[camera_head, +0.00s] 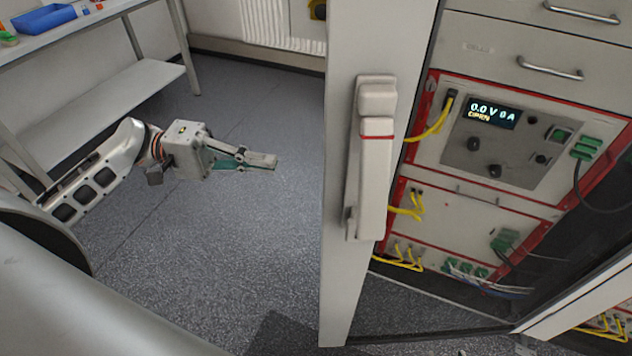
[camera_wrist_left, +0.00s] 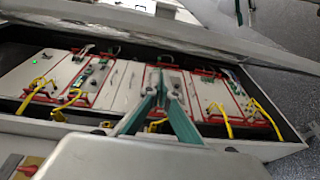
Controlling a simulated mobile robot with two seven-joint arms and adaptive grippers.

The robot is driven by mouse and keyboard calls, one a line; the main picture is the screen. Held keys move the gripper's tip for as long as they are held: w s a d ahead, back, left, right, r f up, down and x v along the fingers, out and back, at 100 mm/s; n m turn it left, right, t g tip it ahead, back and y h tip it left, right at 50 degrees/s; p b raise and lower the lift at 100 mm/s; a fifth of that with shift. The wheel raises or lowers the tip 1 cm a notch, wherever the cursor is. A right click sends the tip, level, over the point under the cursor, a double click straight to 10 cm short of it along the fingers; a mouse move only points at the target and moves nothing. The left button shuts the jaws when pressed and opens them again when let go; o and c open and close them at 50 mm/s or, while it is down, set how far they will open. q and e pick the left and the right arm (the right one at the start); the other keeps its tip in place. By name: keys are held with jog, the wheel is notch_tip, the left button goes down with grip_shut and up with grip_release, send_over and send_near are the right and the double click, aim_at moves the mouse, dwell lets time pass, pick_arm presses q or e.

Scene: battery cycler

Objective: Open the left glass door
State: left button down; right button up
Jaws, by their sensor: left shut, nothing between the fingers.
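The left glass door shows in the head view as a tall pale frame post (camera_head: 345,290) with a pale handle (camera_head: 375,165) bearing a red line. The post stands in front of the cabinet's left side; it looks swung out, but I cannot tell how far. My left gripper (camera_head: 268,161) is left of the post, apart from the handle, its fingers shut and empty, pointing right. In the left wrist view its greenish fingers (camera_wrist_left: 160,80) meet at the tips, with the cabinet behind them. The handle is not clear there. My right gripper is not in view.
The cabinet holds red-edged units (camera_head: 500,140), yellow cables (camera_head: 430,130) and drawers (camera_head: 530,45). Another pale frame (camera_head: 590,290) stands at lower right. A bench (camera_head: 105,110) with a blue tray (camera_head: 43,19) is at back left. The floor (camera_head: 240,230) around my left gripper is clear.

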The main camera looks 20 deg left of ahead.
pick_arm(q)
jog(key=s+d+r+p, duration=0.2)
jog(key=d+p, duration=0.1)
jog(key=d, duration=0.8)
jog(key=shift+s+h, duration=0.2)
jog(key=shift+h, duration=0.1)
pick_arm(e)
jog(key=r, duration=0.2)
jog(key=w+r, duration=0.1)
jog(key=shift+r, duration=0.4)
pick_arm(q)
jog(key=shift+s+d, duration=0.1)
jog(key=shift+d, duration=0.05)
